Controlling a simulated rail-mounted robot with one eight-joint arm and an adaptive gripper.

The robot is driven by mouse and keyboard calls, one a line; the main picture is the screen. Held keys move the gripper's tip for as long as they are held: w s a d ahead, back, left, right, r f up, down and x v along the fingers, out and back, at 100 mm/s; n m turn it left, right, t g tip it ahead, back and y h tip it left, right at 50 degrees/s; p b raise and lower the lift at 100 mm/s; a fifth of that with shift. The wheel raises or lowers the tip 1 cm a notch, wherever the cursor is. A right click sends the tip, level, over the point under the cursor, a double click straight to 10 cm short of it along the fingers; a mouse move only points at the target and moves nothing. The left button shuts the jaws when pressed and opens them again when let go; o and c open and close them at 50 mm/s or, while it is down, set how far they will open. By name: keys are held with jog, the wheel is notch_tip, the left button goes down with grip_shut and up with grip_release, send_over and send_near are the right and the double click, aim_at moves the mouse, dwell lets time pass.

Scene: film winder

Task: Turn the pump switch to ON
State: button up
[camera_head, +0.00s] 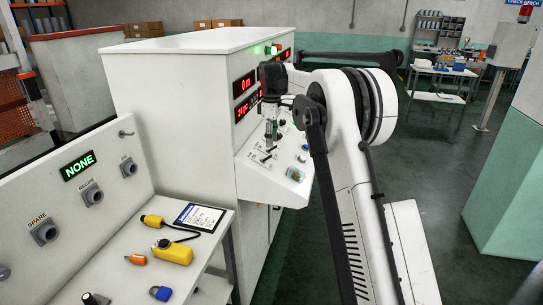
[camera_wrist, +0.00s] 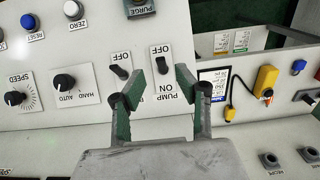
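The pump switch (camera_wrist: 162,65) is a small black toggle on a white label, with OFF above it and PUMP ON below it in the wrist view. Its lever appears to lie toward OFF. My gripper (camera_wrist: 160,82) is open, with its two dark green fingers to either side of this switch and nothing held between them. I cannot tell how far the fingertips are from the panel. In the head view my gripper (camera_head: 270,135) points down over the sloped control panel (camera_head: 262,180), and the arm hides part of that panel.
Left of the pump switch is a similar toggle (camera_wrist: 121,72), partly behind a finger. Beyond are the HAND/AUTO knob (camera_wrist: 64,82), SPEED knob (camera_wrist: 14,98) and ZERO button (camera_wrist: 72,10).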

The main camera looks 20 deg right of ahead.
aim_at(267, 158)
notch_tip(267, 158, down, 7)
jog(key=shift+f+p, duration=0.2)
jog(key=shift+p, duration=0.2)
grip_shut()
